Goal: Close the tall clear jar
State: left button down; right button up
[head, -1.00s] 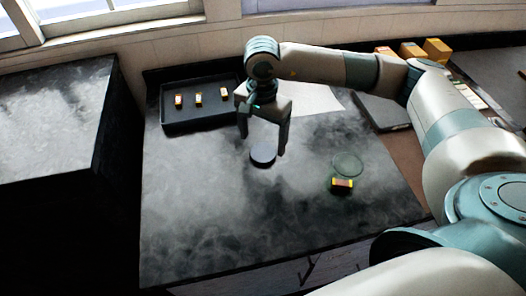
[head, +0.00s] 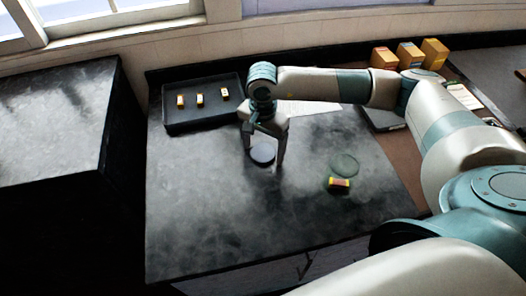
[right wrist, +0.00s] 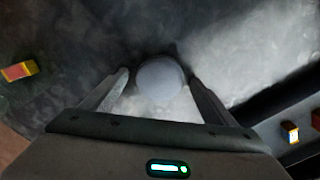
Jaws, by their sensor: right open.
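A round dark blue-grey lid (head: 262,153) lies on the dark worktop. My right gripper (head: 264,159) points down over it, open, with one finger on either side. In the right wrist view the lid (right wrist: 160,78) sits between the fingertips, and gaps show beside it. A faint greenish clear round outline (head: 345,165) to the right in the head view looks like the clear jar; its height is hard to tell. It is not clearly seen in the right wrist view. My left gripper is out of view.
A yellow and red small box (head: 339,183) is at the near side of the clear outline. A black tray (head: 180,118) with 3 small boxes stands at the back left. Several orange boxes (head: 410,55) stand at the back right. The worktop's near part is clear.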

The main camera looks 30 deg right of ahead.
aim_at(263, 152)
jog(key=c, duration=1.2)
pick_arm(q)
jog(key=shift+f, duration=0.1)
pick_arm(e)
jog(key=shift+r, duration=0.15)
